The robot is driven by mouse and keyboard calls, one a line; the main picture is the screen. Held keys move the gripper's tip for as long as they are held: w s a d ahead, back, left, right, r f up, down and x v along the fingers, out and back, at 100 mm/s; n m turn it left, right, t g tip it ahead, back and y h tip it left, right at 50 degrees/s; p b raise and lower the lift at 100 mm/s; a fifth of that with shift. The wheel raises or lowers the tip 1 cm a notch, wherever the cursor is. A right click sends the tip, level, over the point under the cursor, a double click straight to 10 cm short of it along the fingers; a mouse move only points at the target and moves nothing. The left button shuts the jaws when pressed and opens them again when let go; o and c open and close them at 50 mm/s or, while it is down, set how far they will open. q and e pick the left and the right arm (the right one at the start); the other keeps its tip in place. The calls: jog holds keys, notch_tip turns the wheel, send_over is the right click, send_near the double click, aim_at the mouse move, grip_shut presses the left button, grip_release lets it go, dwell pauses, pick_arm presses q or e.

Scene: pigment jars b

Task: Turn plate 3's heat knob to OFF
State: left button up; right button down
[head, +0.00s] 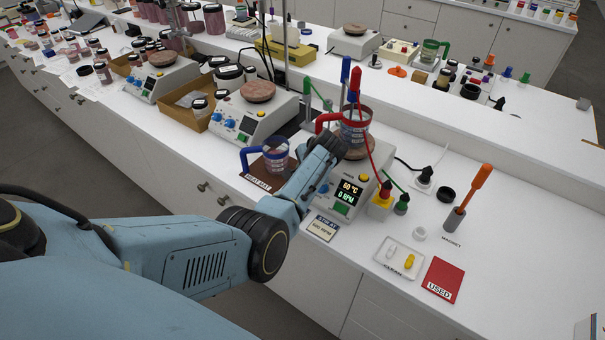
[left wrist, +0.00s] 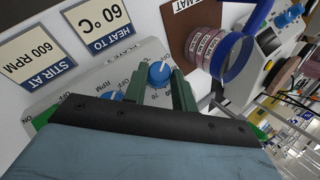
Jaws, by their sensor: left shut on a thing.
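Plate 3 (head: 366,185) is a white hot plate whose display (head: 347,191) reads 60 °C and 0 RPM. In the left wrist view its panel appears upside down, with a blue heat knob (left wrist: 160,73) between the two green fingers of my left gripper (left wrist: 160,88). The gripper is shut on this knob. A second blue knob, by the RPM label (left wrist: 110,97), sits beside the fingers. In the head view my left wrist covers the heat knob and fingertips. My right gripper is in neither view.
A red-handled beaker (head: 355,129) with probes stands on plate 3. A blue-handled beaker (head: 276,156) stands on a brown mat to the left. Cards reading "HEAT TO 60 °C" (left wrist: 97,28) and "STIR AT 600 RPM" (left wrist: 38,58) lie in front. A clear tray (head: 398,260) and red mat (head: 443,279) lie right.

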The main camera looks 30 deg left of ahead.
pick_arm(q)
jog(key=shift+a, duration=0.1)
dwell(0.3)
jog(key=o, duration=1)
jog(key=shift+s, duration=0.1)
jog(key=shift+d+r, duration=0.3)
jog(key=shift+r, duration=0.25)
jog(key=v, duration=1.2)
jog(key=shift+p, duration=0.4)
jog(key=shift+a+r, duration=0.1)
